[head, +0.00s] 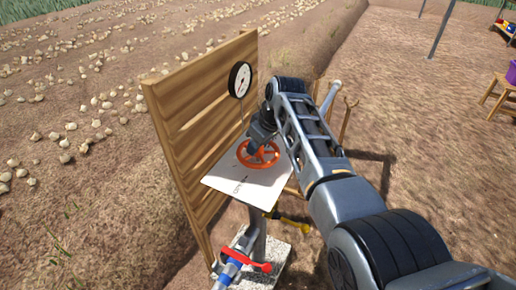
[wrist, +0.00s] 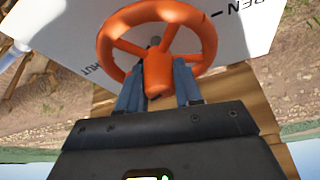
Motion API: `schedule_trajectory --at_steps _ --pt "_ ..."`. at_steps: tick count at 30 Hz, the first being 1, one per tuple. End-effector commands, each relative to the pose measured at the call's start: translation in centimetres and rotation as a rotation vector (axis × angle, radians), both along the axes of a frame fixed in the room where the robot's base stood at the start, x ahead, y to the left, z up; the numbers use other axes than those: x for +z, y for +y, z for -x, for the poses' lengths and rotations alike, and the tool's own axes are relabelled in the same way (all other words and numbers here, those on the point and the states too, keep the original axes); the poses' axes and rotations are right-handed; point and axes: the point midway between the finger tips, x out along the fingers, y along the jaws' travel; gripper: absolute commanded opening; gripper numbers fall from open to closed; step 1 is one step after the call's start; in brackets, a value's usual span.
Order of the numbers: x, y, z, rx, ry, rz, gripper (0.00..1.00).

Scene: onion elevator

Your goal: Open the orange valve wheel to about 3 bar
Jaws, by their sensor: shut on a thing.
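The orange valve wheel (head: 258,153) lies flat above a white panel (head: 250,183) in the head view. In the wrist view the wheel (wrist: 196,22) shows close up, with its spokes and rim. My gripper (wrist: 158,82) is shut on the wheel, its two fingers on either side of an orange spoke or grip part. The panel carries lettering, partly hidden, with "SHUT" and "OPEN" ends showing in the wrist view. A round pressure gauge (head: 240,79) with a white face stands behind the wheel; its reading is too small to tell.
A wooden plank board (head: 205,130) stands close to the left of the panel. Below are a red lever (head: 254,266) on a pipe and a yellow lever (head: 288,220). A stool (head: 500,97) with a purple bucket (head: 512,72) is far right. Open soil lies around.

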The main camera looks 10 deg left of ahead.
Motion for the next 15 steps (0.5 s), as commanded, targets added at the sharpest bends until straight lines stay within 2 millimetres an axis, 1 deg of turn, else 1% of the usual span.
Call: schedule_trajectory --at_steps 1,6,15 --pt "-0.48 -0.14 0.00 0.032 0.003 0.001 0.04" --pt "-0.50 -0.17 0.02 0.142 0.004 0.002 0.04" --pt "-0.38 -0.15 0.11 0.250 0.006 0.003 0.04"
